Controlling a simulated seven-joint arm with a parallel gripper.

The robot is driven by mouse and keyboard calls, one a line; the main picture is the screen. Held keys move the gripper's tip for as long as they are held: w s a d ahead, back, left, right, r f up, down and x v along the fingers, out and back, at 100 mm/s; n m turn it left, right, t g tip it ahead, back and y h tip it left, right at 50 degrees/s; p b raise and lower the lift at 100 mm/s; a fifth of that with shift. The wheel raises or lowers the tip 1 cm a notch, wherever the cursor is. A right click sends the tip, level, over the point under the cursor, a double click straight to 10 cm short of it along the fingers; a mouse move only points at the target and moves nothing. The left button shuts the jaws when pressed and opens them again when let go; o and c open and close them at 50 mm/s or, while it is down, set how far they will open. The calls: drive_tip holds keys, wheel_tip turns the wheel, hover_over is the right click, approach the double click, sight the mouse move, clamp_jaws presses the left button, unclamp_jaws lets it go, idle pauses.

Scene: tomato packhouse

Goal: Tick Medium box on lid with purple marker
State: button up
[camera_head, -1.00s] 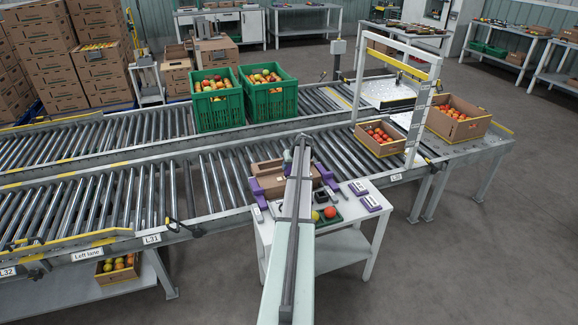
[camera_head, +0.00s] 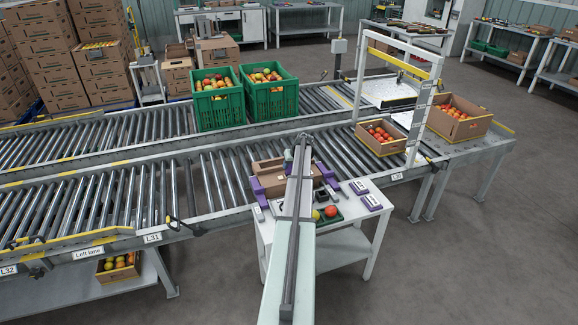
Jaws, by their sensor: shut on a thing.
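A small brown cardboard box (camera_head: 271,182) sits between purple holders (camera_head: 257,188) on the small white table (camera_head: 354,207) beside the roller lane. My arm covers its middle, and no lid print or tick boxes can be read. My gripper (camera_head: 303,146) is at the far end of my arm, by the box's far side. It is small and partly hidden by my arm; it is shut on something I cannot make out. No purple marker can be told apart.
Green crates (camera_head: 212,108) of tomatoes stand on the far lane. A white frame (camera_head: 413,110) spans the near lane at right, by an open tomato box (camera_head: 380,147).

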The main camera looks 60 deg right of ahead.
drive_tip(key=shift+d, duration=0.9)
idle(0.3)
wheel_tip(320, 180, up, 6)
idle(0.8)
